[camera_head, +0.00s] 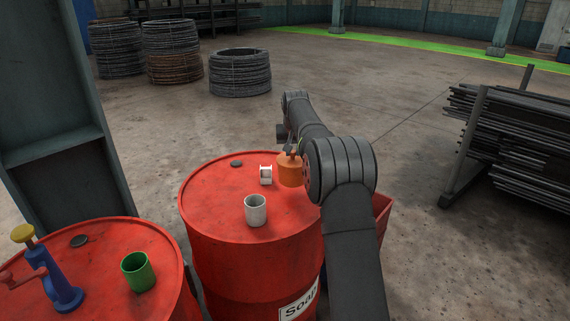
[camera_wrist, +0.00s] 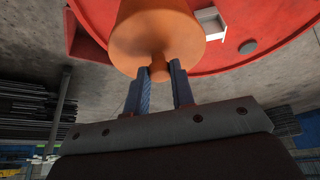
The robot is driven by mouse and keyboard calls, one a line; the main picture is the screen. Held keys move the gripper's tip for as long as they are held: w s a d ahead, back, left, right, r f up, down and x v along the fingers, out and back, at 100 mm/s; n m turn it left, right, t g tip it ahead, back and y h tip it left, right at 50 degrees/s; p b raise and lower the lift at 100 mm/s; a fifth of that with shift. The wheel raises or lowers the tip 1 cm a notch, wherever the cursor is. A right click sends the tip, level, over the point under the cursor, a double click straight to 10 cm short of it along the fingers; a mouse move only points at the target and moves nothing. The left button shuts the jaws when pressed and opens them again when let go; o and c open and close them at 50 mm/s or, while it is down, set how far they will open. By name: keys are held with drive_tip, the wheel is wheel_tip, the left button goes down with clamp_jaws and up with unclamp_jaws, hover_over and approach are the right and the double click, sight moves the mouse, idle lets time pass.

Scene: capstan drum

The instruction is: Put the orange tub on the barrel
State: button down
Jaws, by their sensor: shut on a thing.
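The orange tub (camera_head: 289,174) shows at the right part of the red barrel's top (camera_head: 215,185) in the head view. In the wrist view the tub (camera_wrist: 155,35) fills the top middle, with its knob toward me. My gripper (camera_wrist: 164,72) is shut on the knob of the tub; in the head view my gripper (camera_head: 291,151) is small and partly hidden by my arm. The barrel's red top (camera_wrist: 270,50) lies behind the tub in the wrist view. I cannot tell whether the tub touches the barrel or hangs just above it.
A second red barrel at left holds a green cup (camera_head: 138,272) and a blue tool (camera_head: 58,285). Metal bars (camera_head: 515,135) are racked at right.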

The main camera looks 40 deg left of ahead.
sight(287, 159)
drive_tip(key=shift+s+a+f, duration=0.2)
drive_tip(key=shift+a+f, duration=0.15)
drive_tip(key=shift+a, duration=0.2)
drive_tip(key=shift+s+a+f, duration=0.15)
drive_tip(key=shift+a+f, duration=0.15)
drive_tip(key=shift+a, duration=0.2)
drive_tip(key=shift+f, duration=2.05)
drive_tip(key=c, duration=1.2)
unclamp_jaws()
drive_tip(key=shift+f, duration=0.1)
drive_tip(key=shift+c, duration=0.2)
drive_tip(key=v, duration=1.2)
